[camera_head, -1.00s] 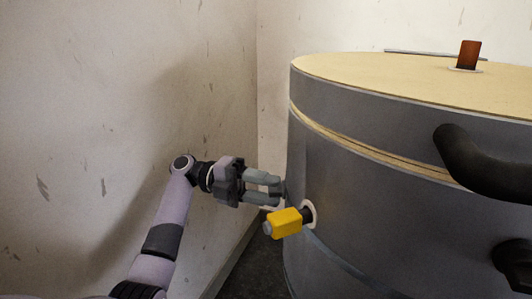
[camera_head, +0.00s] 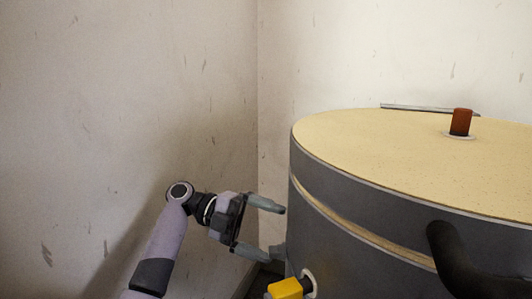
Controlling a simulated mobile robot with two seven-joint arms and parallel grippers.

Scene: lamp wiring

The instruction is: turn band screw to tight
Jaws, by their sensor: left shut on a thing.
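A grey drum-shaped body (camera_head: 350,250) with a pale round top fills the right side of the head view. A small grey piece, seemingly the band screw (camera_head: 278,252), sticks out at its left edge. My left gripper (camera_head: 276,233) is beside that edge, level and pointing right. Its two fingers look well apart, the lower one meeting the small grey piece. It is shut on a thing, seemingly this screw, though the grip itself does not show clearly. My right gripper is out of view.
A yellow handle (camera_head: 286,289) juts from the drum's front at the bottom edge. A black curved handle (camera_head: 455,260) stands out at the right. A red-brown knob (camera_head: 460,122) rises from the top. Pale walls meet behind my left arm.

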